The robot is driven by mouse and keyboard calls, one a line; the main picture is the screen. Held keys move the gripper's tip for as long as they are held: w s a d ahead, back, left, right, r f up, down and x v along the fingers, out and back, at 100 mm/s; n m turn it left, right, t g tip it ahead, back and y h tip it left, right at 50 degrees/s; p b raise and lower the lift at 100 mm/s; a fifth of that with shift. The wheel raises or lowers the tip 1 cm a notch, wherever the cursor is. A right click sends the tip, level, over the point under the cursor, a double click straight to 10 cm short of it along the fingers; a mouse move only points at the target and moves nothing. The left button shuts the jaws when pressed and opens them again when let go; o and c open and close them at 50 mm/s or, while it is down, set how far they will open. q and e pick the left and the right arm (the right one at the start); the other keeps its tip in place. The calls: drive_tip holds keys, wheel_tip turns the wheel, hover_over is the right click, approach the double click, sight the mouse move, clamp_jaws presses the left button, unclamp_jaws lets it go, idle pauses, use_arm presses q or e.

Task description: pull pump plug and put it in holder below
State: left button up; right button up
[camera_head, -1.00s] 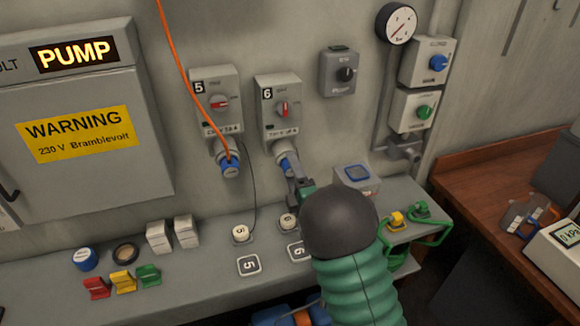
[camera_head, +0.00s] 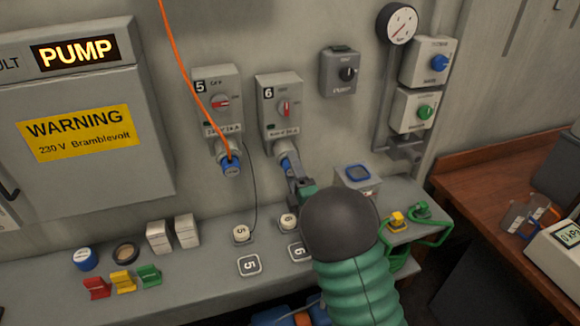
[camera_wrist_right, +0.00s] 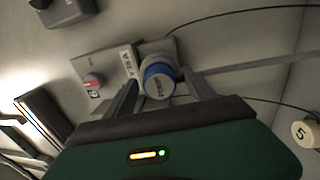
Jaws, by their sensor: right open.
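A blue plug (camera_head: 288,164) sits in the socket under switch box 6 (camera_head: 281,105). My right gripper (camera_head: 294,180) is open, just below and in front of this plug, one finger on each side in the wrist view; contact cannot be told. Another blue plug (camera_head: 231,167) is in socket 5, with an orange cable. Square labels 5 (camera_head: 249,265) and 6 (camera_head: 298,252) lie on the shelf, with white round caps behind them. My left gripper is not in view.
The grey shelf (camera_head: 200,285) carries white blocks (camera_head: 186,231), coloured clips (camera_head: 123,281) and a blue-topped box (camera_head: 357,178). Yellow and green connectors (camera_head: 398,220) with a green cable are right of my arm. The orange cable hangs in front of box 5.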

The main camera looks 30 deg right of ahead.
clamp_jaws()
idle(0.5)
drive_tip(key=shift+s+f, duration=0.1)
drive_tip(key=shift+b+v, duration=0.65)
drive_tip(key=shift+v, duration=2.25)
